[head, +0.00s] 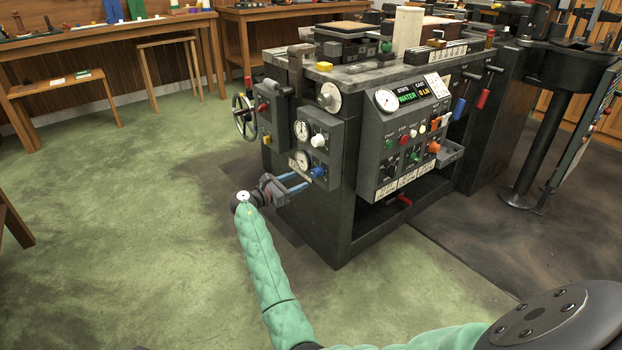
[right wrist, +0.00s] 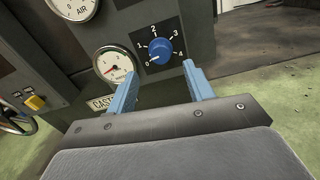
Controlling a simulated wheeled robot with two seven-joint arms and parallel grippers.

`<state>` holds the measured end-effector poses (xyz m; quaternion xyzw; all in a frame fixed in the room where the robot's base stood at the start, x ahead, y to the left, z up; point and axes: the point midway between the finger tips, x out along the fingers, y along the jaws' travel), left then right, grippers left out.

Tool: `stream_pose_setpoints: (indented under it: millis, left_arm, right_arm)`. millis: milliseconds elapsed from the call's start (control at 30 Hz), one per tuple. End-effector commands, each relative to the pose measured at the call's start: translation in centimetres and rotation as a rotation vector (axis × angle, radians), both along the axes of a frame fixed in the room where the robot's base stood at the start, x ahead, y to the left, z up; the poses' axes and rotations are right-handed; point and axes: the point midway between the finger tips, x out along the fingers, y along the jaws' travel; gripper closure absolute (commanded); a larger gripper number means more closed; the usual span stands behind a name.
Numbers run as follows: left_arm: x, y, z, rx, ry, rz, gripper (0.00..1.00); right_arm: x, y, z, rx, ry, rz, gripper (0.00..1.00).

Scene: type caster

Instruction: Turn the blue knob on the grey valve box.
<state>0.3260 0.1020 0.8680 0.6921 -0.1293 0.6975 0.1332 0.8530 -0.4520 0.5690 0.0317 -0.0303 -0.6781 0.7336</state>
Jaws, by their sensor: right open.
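The blue knob (head: 318,171) is low on the grey valve box (head: 319,144) at the left of the machine. In the right wrist view the blue knob (right wrist: 160,51) sits on a dark dial plate numbered from 0, and its white mark appears to point toward 0. My right gripper (head: 303,181) is open and empty, with its blue fingers toward the knob. In the right wrist view the fingertips of my right gripper (right wrist: 158,75) are spread to either side below the knob, apart from it. My left gripper is not in view.
A round gauge (right wrist: 115,66) is just left of the knob. A white knob (head: 318,141) is above it on the box. A handwheel (head: 243,117) and a yellow knob (right wrist: 35,103) are to the left. The green floor (head: 150,220) at left is clear.

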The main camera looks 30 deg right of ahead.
Motion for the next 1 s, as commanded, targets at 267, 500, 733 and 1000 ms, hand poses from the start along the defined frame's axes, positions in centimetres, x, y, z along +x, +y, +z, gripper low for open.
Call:
stream_pose_setpoints:
  millis: [267,500,733,1000]
  left_arm:
    - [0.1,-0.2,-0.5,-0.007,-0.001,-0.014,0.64]
    - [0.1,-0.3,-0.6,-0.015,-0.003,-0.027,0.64]
    - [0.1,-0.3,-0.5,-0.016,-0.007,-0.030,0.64]
    - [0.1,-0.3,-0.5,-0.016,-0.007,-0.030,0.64]
  right_arm:
    - [0.2,-3.7,-0.2,0.000,-0.002,-0.002,0.48]
    - [0.4,-6.6,0.0,0.000,-0.003,-0.001,0.48]
    - [0.5,-7.0,0.0,0.001,-0.003,-0.001,0.48]
    - [0.5,-6.9,0.0,0.001,-0.003,0.000,0.85]
